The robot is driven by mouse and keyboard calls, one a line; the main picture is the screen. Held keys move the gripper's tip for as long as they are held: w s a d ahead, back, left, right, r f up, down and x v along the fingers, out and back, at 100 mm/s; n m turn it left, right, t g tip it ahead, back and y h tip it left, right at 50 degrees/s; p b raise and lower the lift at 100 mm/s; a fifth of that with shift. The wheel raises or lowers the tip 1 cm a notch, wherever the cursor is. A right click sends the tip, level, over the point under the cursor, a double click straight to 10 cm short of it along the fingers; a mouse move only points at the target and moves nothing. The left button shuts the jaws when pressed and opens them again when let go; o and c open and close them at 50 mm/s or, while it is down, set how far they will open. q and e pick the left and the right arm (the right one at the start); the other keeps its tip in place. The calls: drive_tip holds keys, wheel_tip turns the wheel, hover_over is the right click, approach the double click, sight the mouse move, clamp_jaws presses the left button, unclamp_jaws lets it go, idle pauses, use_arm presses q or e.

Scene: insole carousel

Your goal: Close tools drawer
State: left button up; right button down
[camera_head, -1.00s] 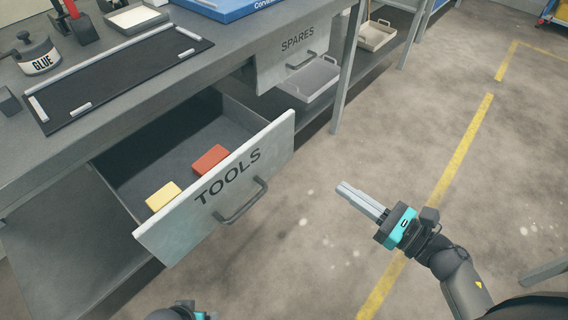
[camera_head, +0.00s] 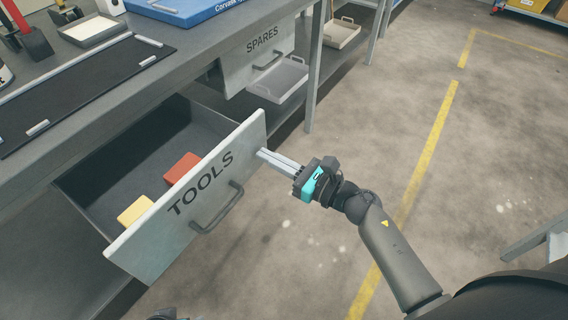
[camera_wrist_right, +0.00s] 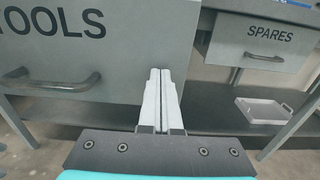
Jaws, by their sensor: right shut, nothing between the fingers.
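The tools drawer (camera_head: 185,205) is pulled out from the workbench, its grey front marked TOOLS. A red block (camera_head: 181,167) and a yellow block (camera_head: 136,209) lie inside it. The drawer's dark handle (camera_head: 218,208) is on the front. My right gripper (camera_head: 262,155) is shut and empty, its fingertips close to the right end of the drawer front. In the right wrist view the fingers (camera_wrist_right: 160,76) point at the front's right edge (camera_wrist_right: 180,45), right of the handle (camera_wrist_right: 50,85); I cannot tell whether they touch.
The spares drawer (camera_head: 262,62) is to the right under the bench, with a grey tray (camera_head: 279,81) below it. A bench leg (camera_head: 314,75) stands to its right. The bench top carries a black mat (camera_head: 80,90). The floor (camera_head: 375,115) to the right is open.

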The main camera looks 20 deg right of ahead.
use_arm(q)
drive_tip(key=shift+r, duration=0.2)
use_arm(e)
drive_tip(key=shift+w+a, duration=0.1)
drive_tip(key=shift+w, duration=0.05)
drive_tip(key=shift+w, duration=0.1)
